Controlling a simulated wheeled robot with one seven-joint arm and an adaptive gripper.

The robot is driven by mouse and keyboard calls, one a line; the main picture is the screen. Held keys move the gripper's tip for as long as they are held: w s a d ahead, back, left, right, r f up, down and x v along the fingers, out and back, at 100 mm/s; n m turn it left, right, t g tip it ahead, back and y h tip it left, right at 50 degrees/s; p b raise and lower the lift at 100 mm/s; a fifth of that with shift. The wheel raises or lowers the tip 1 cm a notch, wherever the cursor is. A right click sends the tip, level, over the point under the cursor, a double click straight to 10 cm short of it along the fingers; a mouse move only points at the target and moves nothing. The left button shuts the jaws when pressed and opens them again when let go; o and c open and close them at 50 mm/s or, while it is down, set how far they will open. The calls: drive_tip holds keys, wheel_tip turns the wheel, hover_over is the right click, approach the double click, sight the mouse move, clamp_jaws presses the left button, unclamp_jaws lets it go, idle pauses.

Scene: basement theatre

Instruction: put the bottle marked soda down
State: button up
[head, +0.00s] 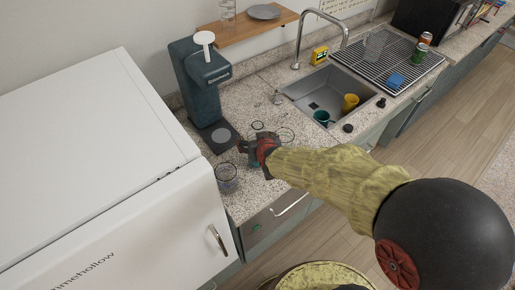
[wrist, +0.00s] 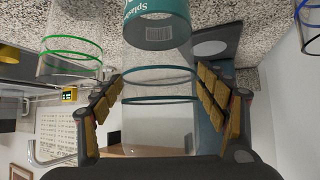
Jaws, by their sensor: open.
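My gripper (head: 255,150) is low over the counter in front of the teal drinks machine. In the wrist view my gripper (wrist: 160,105) is open, its padded fingers spread apart. A clear vessel with teal rings (wrist: 155,125) shows between the fingers; I cannot tell whether it touches them. A teal cylinder (wrist: 155,30) with white lettering that starts "Splash" and a barcode shows beyond the fingertips, cut by the top edge. I cannot read "soda" on anything, and cannot tell whether the cylinder and the clear vessel are one bottle.
A blue-ringed clear glass (head: 226,180) stands by the white fridge (head: 90,160). Green-ringed clear glass (wrist: 70,55) is left of the fingers. The teal drinks machine (head: 197,85) stands behind; the sink (head: 325,92) and drying rack (head: 385,62) are at right.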

drive_tip(key=shift+w+f, duration=0.25)
drive_tip(key=shift+w, duration=0.05)
drive_tip(key=shift+c, duration=0.4)
drive_tip(key=c, duration=1.1)
drive_tip(key=shift+c, duration=0.4)
